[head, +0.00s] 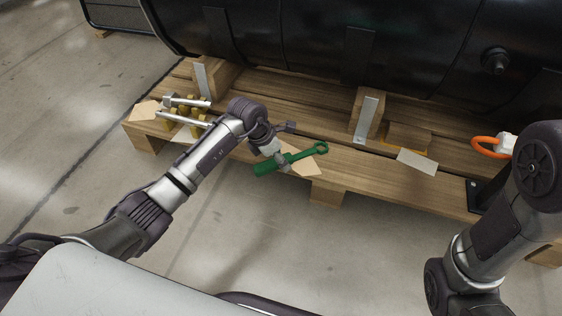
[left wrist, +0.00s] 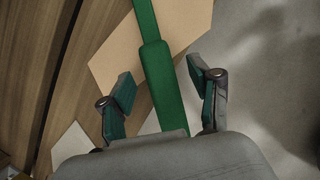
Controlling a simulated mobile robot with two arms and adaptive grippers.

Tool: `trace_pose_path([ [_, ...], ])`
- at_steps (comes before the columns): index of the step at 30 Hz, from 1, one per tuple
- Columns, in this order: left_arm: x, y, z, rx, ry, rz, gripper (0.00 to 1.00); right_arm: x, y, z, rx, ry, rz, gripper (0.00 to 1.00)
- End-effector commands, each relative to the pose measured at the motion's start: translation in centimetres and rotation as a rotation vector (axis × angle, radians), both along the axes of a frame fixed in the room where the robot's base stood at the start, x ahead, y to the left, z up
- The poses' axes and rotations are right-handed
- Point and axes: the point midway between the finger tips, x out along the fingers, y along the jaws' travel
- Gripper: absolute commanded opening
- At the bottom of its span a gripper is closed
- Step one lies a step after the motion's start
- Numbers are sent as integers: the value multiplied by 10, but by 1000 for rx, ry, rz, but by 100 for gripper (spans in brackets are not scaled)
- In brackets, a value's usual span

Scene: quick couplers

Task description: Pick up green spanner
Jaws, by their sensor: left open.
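The green spanner (head: 306,154) lies at the front edge of the wooden pallet, over a tan card. Its ring end points right and its thick handle points left and toward me. My left gripper (head: 284,145) is open over the handle. In the left wrist view the spanner's green handle (left wrist: 161,85) runs between the two spread fingers of the left gripper (left wrist: 160,72), with a gap on each side. The gripper's palm hides the near end of the handle. My right arm shows at the right, but its gripper is out of view.
The wooden pallet (head: 350,174) carries a large black tank (head: 280,40) on wooden blocks. Silver tools on brass-coloured posts (head: 185,113) stand left of my left arm. An orange ring (head: 487,147) with a white part is at the right. The concrete floor in front is clear.

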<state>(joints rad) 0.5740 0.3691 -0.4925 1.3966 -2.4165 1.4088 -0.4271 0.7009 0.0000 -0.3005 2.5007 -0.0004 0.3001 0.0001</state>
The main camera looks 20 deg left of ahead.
Motion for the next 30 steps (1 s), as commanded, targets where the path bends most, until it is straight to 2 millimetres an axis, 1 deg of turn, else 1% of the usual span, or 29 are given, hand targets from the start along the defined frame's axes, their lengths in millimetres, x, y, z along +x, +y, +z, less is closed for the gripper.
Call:
trace_pose_path([
  [16, 0, 0, -4, 0, 0, 0, 62, 0, 0, 1, 0, 0, 0, 62],
  [26, 0, 0, -4, 0, 0, 0, 8, 0, 0, 1, 0, 1, 0, 62],
  [27, 0, 0, -4, 0, 0, 0, 1, 0, 0, 1, 0, 1, 0, 62],
  [30, 0, 0, -4, 0, 0, 0, 0, 0, 0, 1, 0, 1, 0, 62],
])
